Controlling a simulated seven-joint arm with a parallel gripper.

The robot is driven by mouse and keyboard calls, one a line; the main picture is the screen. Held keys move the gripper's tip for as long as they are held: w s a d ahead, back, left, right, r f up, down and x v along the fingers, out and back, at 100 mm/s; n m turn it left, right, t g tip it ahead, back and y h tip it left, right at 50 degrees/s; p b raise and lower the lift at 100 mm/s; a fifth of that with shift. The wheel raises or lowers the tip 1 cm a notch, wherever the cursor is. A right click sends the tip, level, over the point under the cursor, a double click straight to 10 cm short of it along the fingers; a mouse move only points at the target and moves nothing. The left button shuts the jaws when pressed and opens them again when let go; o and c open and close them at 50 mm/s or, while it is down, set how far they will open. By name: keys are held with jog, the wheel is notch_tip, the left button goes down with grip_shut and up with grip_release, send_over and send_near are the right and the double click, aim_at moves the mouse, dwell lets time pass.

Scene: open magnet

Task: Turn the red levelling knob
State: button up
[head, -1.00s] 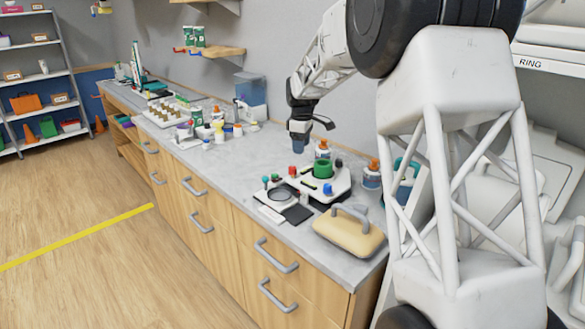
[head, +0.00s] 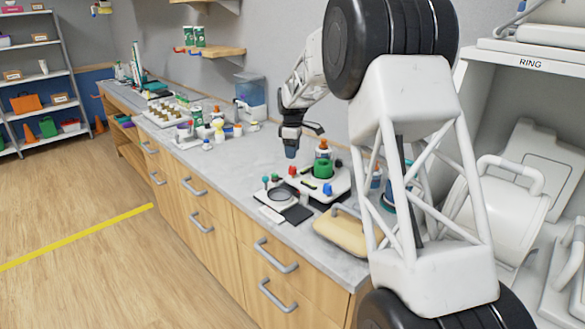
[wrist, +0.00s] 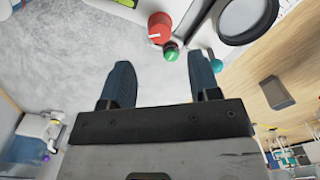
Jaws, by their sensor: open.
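The red knob (wrist: 160,27) shows at the top of the wrist view, with a white mark on its top, at the edge of a white base. In the head view the red knob (head: 293,171) is on the near-left part of the white device (head: 330,190). My gripper (wrist: 161,75) is open and empty, its two dark blue fingers apart. The knob lies beyond the fingertips, not between them. In the head view my gripper (head: 291,151) hangs above the counter just behind the knob. A small green knob (wrist: 171,51) sits beside the red one.
A teal knob (wrist: 216,65) and a black ring (wrist: 243,18) are near the right finger in the wrist view. A green cylinder (head: 323,169) stands on the device.

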aim_at(292, 167)
jog(key=shift+f, duration=3.75)
jog(key=c, duration=0.9)
